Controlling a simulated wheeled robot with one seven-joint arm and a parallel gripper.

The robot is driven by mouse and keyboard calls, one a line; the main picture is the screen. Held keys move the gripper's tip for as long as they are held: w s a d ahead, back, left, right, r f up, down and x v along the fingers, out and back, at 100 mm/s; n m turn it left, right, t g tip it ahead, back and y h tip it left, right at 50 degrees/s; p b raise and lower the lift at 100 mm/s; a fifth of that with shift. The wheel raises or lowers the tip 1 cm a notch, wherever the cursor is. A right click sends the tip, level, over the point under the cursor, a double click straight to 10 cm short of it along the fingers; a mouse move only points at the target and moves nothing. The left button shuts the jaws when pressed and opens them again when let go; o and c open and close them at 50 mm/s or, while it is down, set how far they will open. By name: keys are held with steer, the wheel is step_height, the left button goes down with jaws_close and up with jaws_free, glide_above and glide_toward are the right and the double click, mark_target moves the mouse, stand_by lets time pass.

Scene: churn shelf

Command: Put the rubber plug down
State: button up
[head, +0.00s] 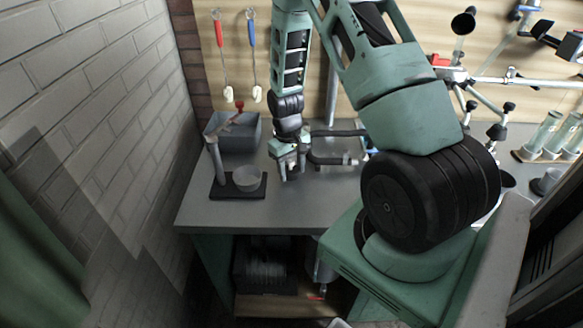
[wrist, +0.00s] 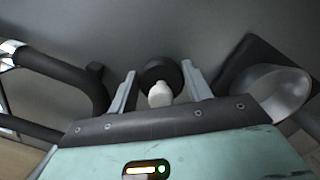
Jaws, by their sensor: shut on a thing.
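My gripper (head: 289,168) points down just above the grey bench top, right of the small dish on its black base. In the wrist view my gripper (wrist: 160,88) has its two grey fingers on either side of a dark round piece with a small pale part in front, which I take to be the rubber plug (wrist: 158,72). The fingers are shut on it. In the head view the plug is too small and too covered by the gripper to make out. Whether it touches the bench cannot be told.
A clear dish (head: 247,178) on a black stand base (head: 226,190) is left of my gripper; a grey bin (head: 233,138) is behind it. A black tubular handle (wrist: 75,75) is close on the wrist view's left. The bench front (head: 290,212) is bare.

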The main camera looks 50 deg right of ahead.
steer(key=shift+f, duration=0.1)
steer(key=o, duration=0.5)
steer(key=shift+f, duration=0.1)
steer(key=o, duration=0.5)
steer(key=shift+c, duration=0.2)
